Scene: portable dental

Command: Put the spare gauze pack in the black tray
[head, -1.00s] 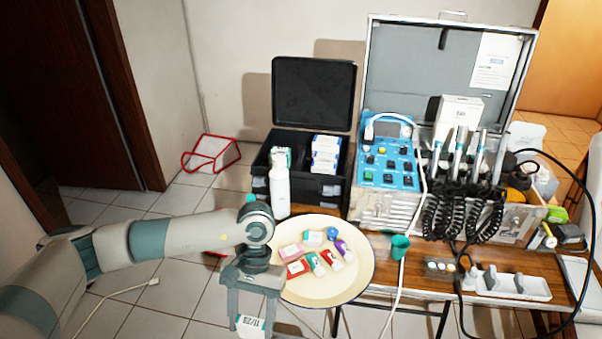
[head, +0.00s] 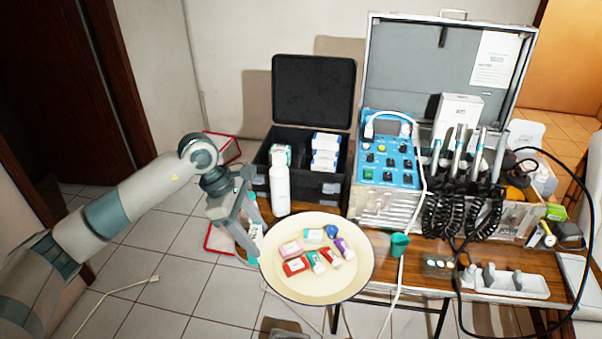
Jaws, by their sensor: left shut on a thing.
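My left gripper (head: 255,240) comes in from the left and is shut on a small white pack (head: 256,234), which appears to be the gauze pack. The fingers hide much of it. It is held by the left edge of the round cream plate, in front of the black case. The black case (head: 261,172) stands open on the table behind the plate, its lid raised. It is the only black tray-like container I can make out. White-and-blue boxes (head: 325,150) fill its right part, and a green-and-white box (head: 281,152) shows at its left. My right gripper is not in view.
A white bottle (head: 280,185) stands at the case's front. The round plate (head: 318,290) holds several small coloured packs. A blue control unit (head: 388,150), coiled black hoses (head: 438,212), a green cup (head: 399,245) and a white holder (head: 515,286) occupy the right side.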

